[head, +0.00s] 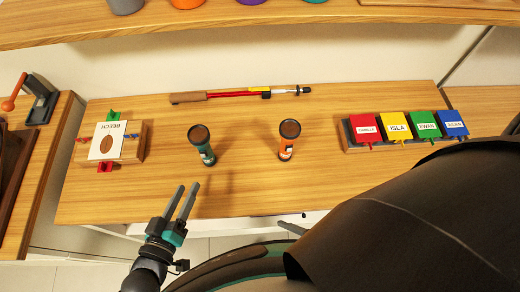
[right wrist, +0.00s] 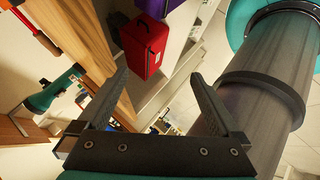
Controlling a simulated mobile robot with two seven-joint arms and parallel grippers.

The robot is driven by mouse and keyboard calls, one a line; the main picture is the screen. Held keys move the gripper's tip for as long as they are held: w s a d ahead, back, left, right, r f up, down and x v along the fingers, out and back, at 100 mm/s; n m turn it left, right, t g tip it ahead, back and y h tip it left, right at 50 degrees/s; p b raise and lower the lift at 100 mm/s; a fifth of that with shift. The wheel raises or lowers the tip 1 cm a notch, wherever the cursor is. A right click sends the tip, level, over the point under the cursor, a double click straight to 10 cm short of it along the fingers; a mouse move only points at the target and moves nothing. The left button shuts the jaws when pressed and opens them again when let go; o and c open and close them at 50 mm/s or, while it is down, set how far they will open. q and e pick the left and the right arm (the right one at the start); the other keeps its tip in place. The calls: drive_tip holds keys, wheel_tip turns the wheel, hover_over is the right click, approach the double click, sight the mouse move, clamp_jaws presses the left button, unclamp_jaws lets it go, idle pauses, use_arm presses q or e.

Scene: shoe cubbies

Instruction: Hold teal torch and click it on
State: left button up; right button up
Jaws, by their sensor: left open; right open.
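The teal torch (head: 207,155) stands upright on the wooden shelf in the head view, its dark round head at the top. An orange torch (head: 286,148) stands to its right. My left gripper (head: 187,187) is open and empty, in front of the teal torch and a little left of it, apart from it. My right gripper (right wrist: 160,75) is open in the right wrist view, with nothing between its fingers. I cannot clearly make it out in the head view. The teal torch's switch is too small to make out.
A red and yellow stick (head: 240,94) lies behind the torches. A white-topped block (head: 108,141) is at left; a rack of coloured name tags (head: 398,127) is at right. A red box-shaped thing (right wrist: 145,45) is near my right gripper. The wood between the torches is clear.

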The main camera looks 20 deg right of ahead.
drive_tip(key=w+a+r+n+y, duration=0.2)
drive_tip(key=w+a+r+n, duration=0.1)
drive_tip(key=w+r, duration=0.15)
drive_tip(key=m+t+h, duration=0.2)
drive_tip(key=m+t, duration=0.3)
drive_tip(key=m, duration=1.1)
approach(193, 131)
drive_tip(key=x, duration=0.4)
drive_tip(key=f+x, duration=0.1)
drive_tip(key=x, duration=0.7)
drive_tip(key=shift+s+d+f, duration=0.1)
drive_tip(key=shift+d+f, duration=0.15)
drive_tip(key=c, duration=1.5)
use_arm(q)
clamp_jaws()
use_arm(e)
drive_tip(key=shift+g, duration=0.3)
drive_tip(key=shift+c, duration=0.3)
